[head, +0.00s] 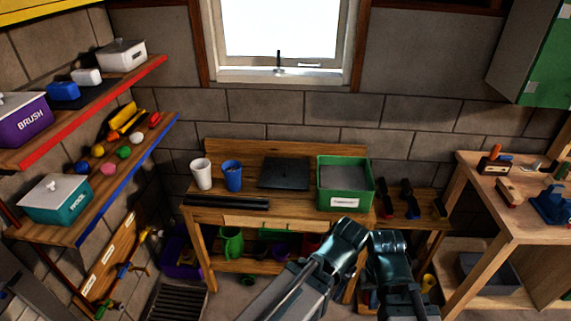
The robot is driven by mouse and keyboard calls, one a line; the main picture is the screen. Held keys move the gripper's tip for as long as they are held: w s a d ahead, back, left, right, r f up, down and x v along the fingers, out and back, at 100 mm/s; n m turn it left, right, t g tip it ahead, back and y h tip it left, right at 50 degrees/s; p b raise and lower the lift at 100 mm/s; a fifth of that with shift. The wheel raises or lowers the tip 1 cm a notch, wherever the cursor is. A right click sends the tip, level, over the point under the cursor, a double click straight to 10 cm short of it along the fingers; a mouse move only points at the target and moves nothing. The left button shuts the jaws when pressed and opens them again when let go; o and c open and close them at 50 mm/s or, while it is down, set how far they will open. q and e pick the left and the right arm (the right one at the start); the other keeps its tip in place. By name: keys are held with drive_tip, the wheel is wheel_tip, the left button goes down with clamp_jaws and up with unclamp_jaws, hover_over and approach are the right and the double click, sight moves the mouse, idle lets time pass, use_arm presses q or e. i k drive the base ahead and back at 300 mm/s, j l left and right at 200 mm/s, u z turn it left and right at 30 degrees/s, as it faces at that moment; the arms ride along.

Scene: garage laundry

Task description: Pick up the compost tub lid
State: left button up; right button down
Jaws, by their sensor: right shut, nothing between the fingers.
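The green compost tub (364,190) stands upright on the right part of the wooden bench, with a white label on its front. Its top shows a flat grey surface; I cannot tell whether this is its filling or a lid. A thin dark square panel (285,172), which may be the compost tub lid, lies flat on the bench left of the tub. My right gripper (388,241) is below and in front of the tub, shut and empty, apart from both.
A white cup (201,173) and a blue cup (232,175) stand left of the panel. Dark bars (227,202) lie along the bench's front left edge. Shelves with tubs are at left; a workbench (500,212) with tools is at right.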

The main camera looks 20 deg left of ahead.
sight(277, 173)
drive_tip(key=i+j+u, duration=0.15)
drive_tip(key=i+j, duration=0.15)
drive_tip(key=i, duration=0.15)
drive_tip(key=i+j+u, duration=0.1)
drive_tip(key=i+j, duration=0.15)
drive_tip(key=i, duration=0.2)
drive_tip(key=i+j+u, duration=0.15)
drive_tip(key=i, duration=0.3)
drive_tip(key=i+j+u, duration=0.15)
drive_tip(key=i, duration=0.35)
